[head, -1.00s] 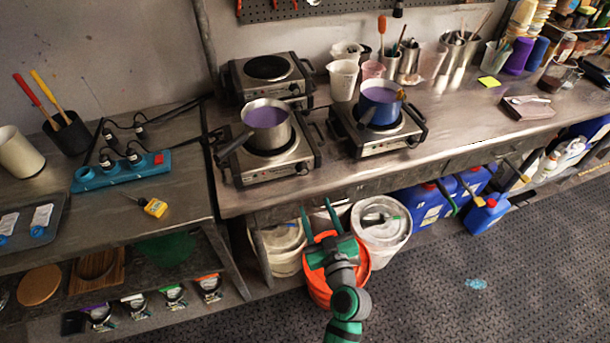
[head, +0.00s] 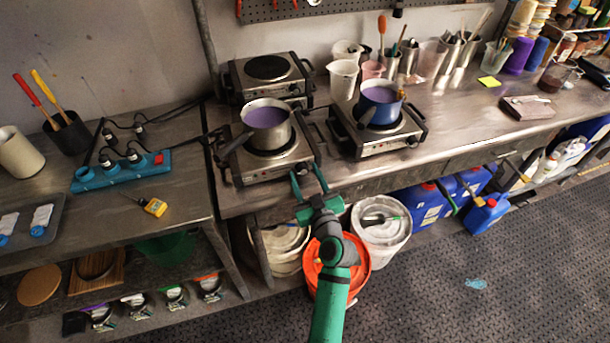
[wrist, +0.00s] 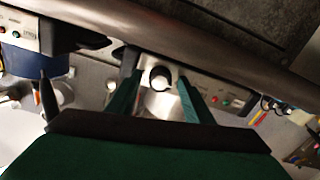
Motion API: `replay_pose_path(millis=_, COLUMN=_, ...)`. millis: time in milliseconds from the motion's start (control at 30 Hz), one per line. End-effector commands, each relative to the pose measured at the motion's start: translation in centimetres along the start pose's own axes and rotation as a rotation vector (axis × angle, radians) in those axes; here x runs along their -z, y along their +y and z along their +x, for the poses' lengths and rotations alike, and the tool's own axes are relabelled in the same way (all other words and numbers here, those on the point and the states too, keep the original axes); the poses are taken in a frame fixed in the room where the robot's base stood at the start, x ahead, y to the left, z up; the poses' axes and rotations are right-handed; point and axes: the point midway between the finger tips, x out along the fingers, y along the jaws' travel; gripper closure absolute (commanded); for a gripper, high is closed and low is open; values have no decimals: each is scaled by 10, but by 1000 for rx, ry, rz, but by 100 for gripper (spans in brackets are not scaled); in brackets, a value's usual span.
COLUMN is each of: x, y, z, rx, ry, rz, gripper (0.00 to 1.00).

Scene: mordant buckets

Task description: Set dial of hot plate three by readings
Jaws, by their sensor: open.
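Three steel hot plates stand on the bench in the head view: one at the back left (head: 268,70), one at the front left (head: 277,166) and one at the right (head: 381,145). I cannot read which is number three. My gripper (head: 307,178) is open and empty at the right part of the front-left plate's front panel. In the wrist view, a dark round dial (wrist: 160,77) on a steel panel appears between the spread fingers (wrist: 158,88). I cannot tell whether the fingers touch it. Its setting and any readings are too small to read.
A steel pot (head: 266,122) of purple liquid stands on the front-left plate and a blue pot (head: 379,108) on the right one. The bench's front edge (head: 400,166) runs close under my gripper. Buckets, including an orange one (head: 358,262), stand below.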

Motion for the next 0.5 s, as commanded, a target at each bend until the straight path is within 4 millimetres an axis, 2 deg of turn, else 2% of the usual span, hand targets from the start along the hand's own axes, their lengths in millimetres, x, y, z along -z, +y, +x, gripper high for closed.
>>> replay_pose_path(millis=300, x=0, y=0, z=4, rx=0, ry=0, rz=0, gripper=53)
replay_pose_path(millis=333, x=0, y=0, z=3, rx=0, ry=0, rz=0, gripper=55)
replay_pose_path(millis=500, x=0, y=0, z=3, rx=0, ry=0, rz=0, gripper=94)
